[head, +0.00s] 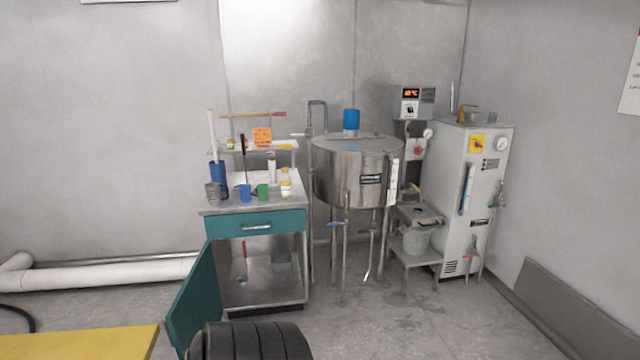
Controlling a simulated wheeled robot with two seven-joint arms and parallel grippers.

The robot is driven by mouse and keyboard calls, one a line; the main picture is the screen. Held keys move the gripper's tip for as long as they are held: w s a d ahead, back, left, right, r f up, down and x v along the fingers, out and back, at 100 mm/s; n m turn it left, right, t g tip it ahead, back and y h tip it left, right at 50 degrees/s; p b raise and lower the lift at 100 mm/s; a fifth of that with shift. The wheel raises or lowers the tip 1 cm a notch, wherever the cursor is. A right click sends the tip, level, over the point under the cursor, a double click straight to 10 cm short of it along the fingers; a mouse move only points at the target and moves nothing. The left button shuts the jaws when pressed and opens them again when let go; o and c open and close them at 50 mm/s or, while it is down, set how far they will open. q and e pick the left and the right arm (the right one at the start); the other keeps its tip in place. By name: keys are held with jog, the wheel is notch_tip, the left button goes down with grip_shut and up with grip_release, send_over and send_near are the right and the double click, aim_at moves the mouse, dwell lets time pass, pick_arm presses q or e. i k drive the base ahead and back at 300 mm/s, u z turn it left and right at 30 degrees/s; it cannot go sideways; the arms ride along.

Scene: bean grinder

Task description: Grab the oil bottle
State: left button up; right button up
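A small bottle with yellowish contents and a pale label (286,186) stands upright near the front right of the metal top of a cabinet (228,207). It looks like the oil bottle, but its label is too small to read. A taller pale bottle (272,170) stands just behind it to the left. A green mug (262,192) and a blue mug (245,193) stand to its left. Neither of my grippers is in view, and nothing touches the bottle.
The cabinet's teal door (193,300) hangs open toward the front left. A large steel tank (350,180) stands right of the cabinet. A grey boiler cabinet (473,195) is farther right. A yellow surface (80,343) is at the lower left. Floor is clear at front right.

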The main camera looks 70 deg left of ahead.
aim_at(285, 180)
jog(key=i, duration=0.5)
jog(key=u, duration=2.15)
jog(key=i, duration=2.75)
jog(key=z, duration=0.05)
